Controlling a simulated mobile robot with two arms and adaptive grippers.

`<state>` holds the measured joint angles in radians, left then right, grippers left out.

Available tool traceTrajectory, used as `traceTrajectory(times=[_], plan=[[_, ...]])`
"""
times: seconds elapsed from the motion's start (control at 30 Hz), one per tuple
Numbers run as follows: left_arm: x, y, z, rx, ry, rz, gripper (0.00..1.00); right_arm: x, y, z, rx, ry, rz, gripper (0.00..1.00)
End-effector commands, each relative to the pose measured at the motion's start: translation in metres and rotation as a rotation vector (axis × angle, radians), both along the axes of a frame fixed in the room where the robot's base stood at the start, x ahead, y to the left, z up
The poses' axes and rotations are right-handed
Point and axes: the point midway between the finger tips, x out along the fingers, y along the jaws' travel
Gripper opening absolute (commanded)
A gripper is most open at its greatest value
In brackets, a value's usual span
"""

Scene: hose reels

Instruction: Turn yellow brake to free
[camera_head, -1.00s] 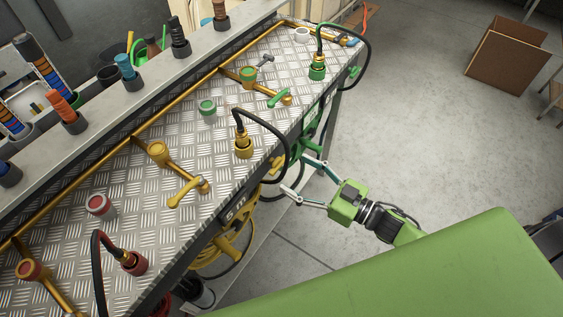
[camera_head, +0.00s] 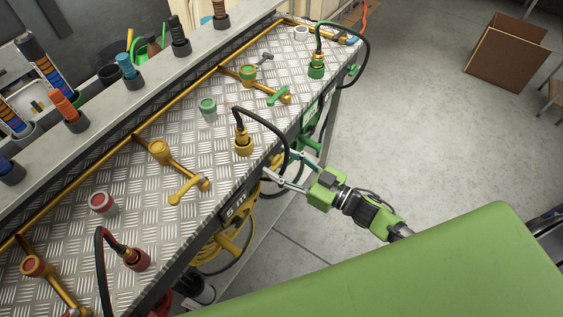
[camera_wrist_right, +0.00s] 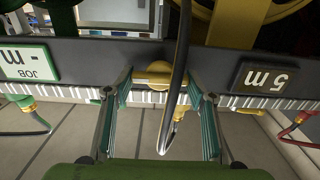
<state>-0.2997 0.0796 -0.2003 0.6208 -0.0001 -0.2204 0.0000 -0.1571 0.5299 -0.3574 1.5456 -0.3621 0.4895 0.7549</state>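The yellow brake, a rounded yellow knob (camera_wrist_right: 153,76), sits on the dark front rail in the right wrist view. A black hose passes just beside it. My right gripper (camera_wrist_right: 164,95) is open, with one finger on each side of the knob and the hose. The fingers look apart from the knob, though the exact depth is unclear. In the head view my right gripper (camera_head: 283,165) is at the bench's front edge, right of the "5 m" label (camera_head: 237,209). The yellow reel (camera_head: 222,245) hangs under the bench. My left gripper is not in view.
On the bench (camera_head: 115,165) stand a yellow valve lever (camera_head: 187,189), a yellow hose fitting (camera_head: 243,145), and a green hose fitting (camera_head: 316,68). A red fitting (camera_head: 135,259) is nearer. Open floor (camera_head: 430,140) lies right of the bench.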

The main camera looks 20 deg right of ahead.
Motion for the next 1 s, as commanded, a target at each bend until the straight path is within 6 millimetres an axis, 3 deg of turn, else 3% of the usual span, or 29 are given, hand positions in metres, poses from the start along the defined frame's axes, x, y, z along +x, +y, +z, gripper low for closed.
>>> traceTrajectory(times=[0.47,1.0], plan=[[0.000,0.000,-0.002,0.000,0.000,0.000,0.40,0.000,0.000,0.000,-0.116,-0.090,0.000,0.29],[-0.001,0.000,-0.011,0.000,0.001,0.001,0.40,-0.001,0.002,-0.002,-0.506,-0.396,-0.001,0.29]])
